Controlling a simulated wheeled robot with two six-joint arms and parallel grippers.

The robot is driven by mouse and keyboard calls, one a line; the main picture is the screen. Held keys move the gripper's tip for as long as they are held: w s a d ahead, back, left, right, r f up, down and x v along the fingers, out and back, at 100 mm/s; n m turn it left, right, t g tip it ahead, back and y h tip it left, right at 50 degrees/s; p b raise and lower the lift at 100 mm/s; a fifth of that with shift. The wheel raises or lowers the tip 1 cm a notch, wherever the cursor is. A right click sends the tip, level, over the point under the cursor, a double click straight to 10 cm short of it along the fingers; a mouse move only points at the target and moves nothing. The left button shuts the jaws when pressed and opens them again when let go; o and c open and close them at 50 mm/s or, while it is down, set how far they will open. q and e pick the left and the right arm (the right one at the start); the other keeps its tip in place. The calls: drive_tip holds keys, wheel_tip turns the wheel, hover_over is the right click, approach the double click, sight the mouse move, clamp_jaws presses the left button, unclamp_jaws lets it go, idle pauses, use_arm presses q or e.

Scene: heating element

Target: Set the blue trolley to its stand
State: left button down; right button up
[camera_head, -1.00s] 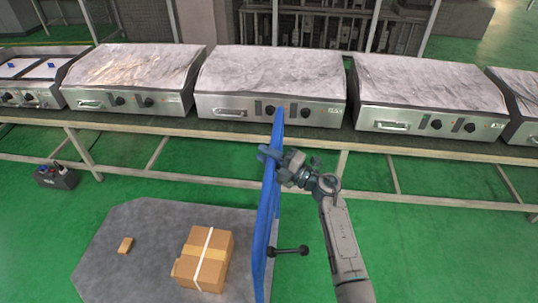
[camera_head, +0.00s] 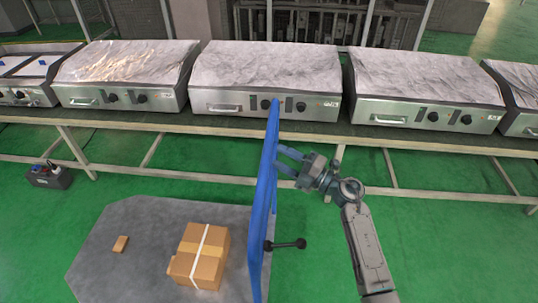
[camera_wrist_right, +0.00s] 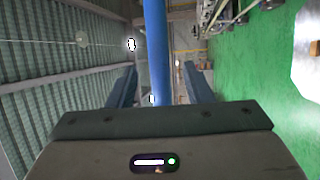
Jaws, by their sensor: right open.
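The blue trolley's upright handle frame (camera_head: 263,200) stands in the middle of the head view, seen nearly edge-on. Its grey platform (camera_head: 130,225) spreads out to the left, low over the green floor. My right gripper (camera_head: 279,162) is open at the right side of the handle's upper part. In the right wrist view a blue bar of the handle (camera_wrist_right: 156,50) runs between the two spread fingers (camera_wrist_right: 157,85). I cannot tell whether a finger touches it. My left gripper is not in view. No stand is clearly recognizable.
A taped cardboard box (camera_head: 200,255) and a small brown box (camera_head: 121,244) lie on the platform. A long conveyor frame (camera_head: 210,136) with several covered metal units (camera_head: 265,80) crosses behind. A black case (camera_head: 48,177) stands at left. Green floor is free at right.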

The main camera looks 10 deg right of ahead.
drive_tip(key=b+v, duration=0.1)
drive_tip(key=v, duration=0.2)
drive_tip(key=shift+s+d, duration=0.25)
drive_tip(key=shift+f, duration=0.1)
